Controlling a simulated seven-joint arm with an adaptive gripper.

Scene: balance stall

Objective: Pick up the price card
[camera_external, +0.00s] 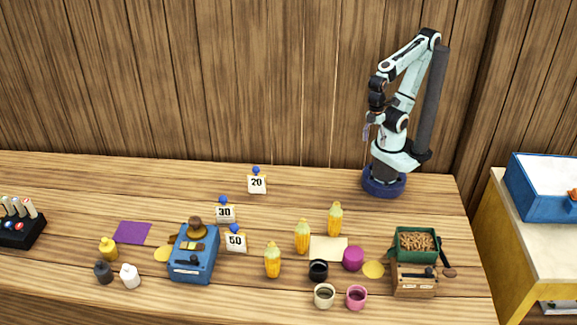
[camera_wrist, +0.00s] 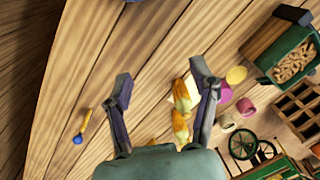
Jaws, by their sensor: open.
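Three white price cards with blue knobs stand on the wooden table: the 20 card (camera_external: 257,184) farthest back, the 30 card (camera_external: 225,214) left and in front of it, and the 50 card (camera_external: 236,243) nearer the front. My gripper (camera_external: 367,132) is raised above the table at the right, well apart from the cards. In the wrist view my gripper (camera_wrist: 162,80) is open, with nothing between its fingers. A small yellow piece with a blue knob, seemingly one card from above (camera_wrist: 83,130), lies left of the left finger; its number cannot be read.
Yellow corn cobs (camera_external: 303,236), a blue scale (camera_external: 193,254), cups (camera_external: 324,295) and a green crate (camera_external: 415,243) crowd the front. A purple mat (camera_external: 132,232) lies at the left. The table between my base and the 20 card is clear. A wooden wall stands behind.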

